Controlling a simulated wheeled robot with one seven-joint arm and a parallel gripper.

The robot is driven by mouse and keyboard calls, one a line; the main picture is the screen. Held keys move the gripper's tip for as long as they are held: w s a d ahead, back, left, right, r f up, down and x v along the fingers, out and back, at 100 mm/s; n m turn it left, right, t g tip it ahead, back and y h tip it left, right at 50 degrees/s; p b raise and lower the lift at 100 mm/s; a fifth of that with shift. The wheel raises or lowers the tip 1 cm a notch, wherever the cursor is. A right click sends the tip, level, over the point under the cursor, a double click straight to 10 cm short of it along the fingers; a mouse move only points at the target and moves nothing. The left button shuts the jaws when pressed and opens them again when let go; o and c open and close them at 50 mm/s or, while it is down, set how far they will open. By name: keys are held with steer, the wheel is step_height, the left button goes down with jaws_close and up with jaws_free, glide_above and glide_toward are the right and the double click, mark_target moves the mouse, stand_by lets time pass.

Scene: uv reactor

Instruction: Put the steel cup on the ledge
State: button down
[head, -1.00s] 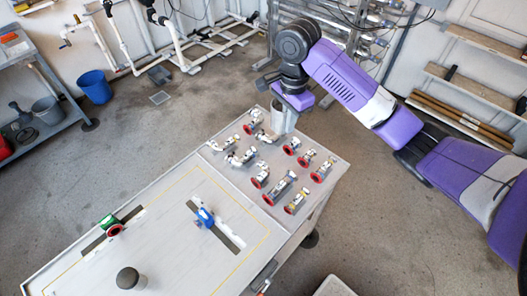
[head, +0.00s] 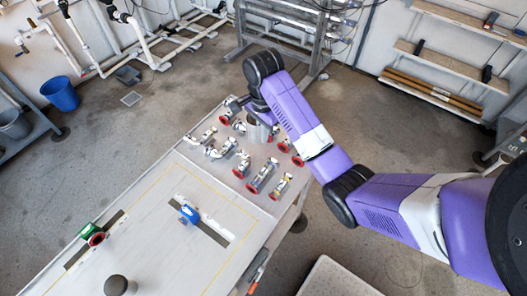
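The steel cup (head: 257,131) is a grey cylinder, upright, at the far end of the long workbench among the valves. My gripper (head: 256,115) is directly above it, pointing down. The fingertips are mostly hidden behind my wrist, but the cup moves along with the gripper, so it appears shut on the cup. Whether the cup touches the bench is not clear. The ledge cannot be identified with certainty. Wall shelves (head: 447,62) run along the back right wall and carry a few small dark items.
The workbench (head: 150,225) holds several red-ringed valves (head: 262,176), a blue valve (head: 188,214), a green valve (head: 91,234) and a dark-topped cylinder (head: 117,286). A pipe frame (head: 300,45) stands behind it. A pale block (head: 335,280) is at the bottom. Open floor (head: 400,130) lies before the shelves.

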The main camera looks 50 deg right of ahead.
mark_target(263, 157)
step_height(263, 157, down, 4)
steer(key=b, duration=0.3)
steer(key=shift+r, duration=0.15)
steer(key=shift+f, duration=2.6)
steer(key=shift+f, duration=0.1)
steer(key=c, duration=1.7)
jaws_free()
